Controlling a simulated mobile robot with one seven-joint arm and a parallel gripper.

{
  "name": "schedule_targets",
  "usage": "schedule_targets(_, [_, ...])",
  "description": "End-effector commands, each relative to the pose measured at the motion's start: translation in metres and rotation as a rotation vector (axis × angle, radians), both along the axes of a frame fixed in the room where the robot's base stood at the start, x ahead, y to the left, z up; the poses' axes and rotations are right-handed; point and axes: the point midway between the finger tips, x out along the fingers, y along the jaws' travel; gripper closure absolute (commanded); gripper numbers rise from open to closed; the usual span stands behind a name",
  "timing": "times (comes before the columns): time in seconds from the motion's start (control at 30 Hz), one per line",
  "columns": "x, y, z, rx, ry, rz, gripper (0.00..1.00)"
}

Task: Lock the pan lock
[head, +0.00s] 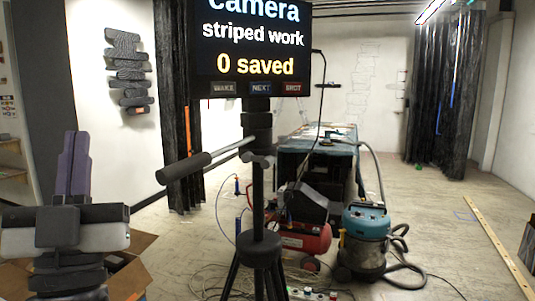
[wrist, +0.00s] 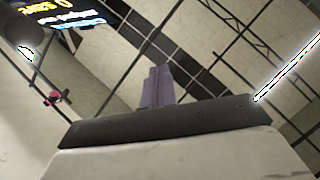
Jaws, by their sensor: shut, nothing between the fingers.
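A black tripod (head: 258,210) stands in the middle of the head view and carries a dark screen (head: 250,50) with lit text and three small labelled buttons below it. A thick dark handle (head: 186,168) on a pale rod sticks out to the left from the tripod head. A small grey knob-like part (head: 262,160) sits on the head near the rod; I cannot tell whether it is the pan lock. My gripper (head: 75,142) is at the far left, pointing up, shut and empty, well apart from the handle. Its purple fingers (wrist: 158,78) are together in the wrist view, with the screen (wrist: 62,12) at upper left.
A teal-topped vacuum (head: 366,228) with a hose and a red compressor (head: 303,237) stand behind the tripod on the right. Cables lie around its feet. A cardboard box (head: 130,272) is below my arm. A grey relief (head: 128,72) hangs on the left wall. The right floor is mostly clear.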

Motion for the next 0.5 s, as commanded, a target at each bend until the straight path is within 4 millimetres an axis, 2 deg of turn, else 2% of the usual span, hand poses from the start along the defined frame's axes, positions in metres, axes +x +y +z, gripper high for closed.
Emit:
schedule_targets(0.03, [0.021,-0.023,0.008,0.047,0.083,-0.068,1.00])
schedule_targets(0.1, [0.050,-0.058,0.006,0.119,0.213,-0.159,1.00])
schedule_targets(0.2, [0.079,-0.103,-0.006,0.231,0.381,-0.257,1.00])
schedule_targets(0.33, [0.100,-0.147,-0.026,0.359,0.549,-0.339,1.00])
schedule_targets(0.4, [0.106,-0.163,-0.036,0.413,0.613,-0.368,1.00])
schedule_targets(0.5, [0.111,-0.177,-0.047,0.463,0.675,-0.392,1.00])
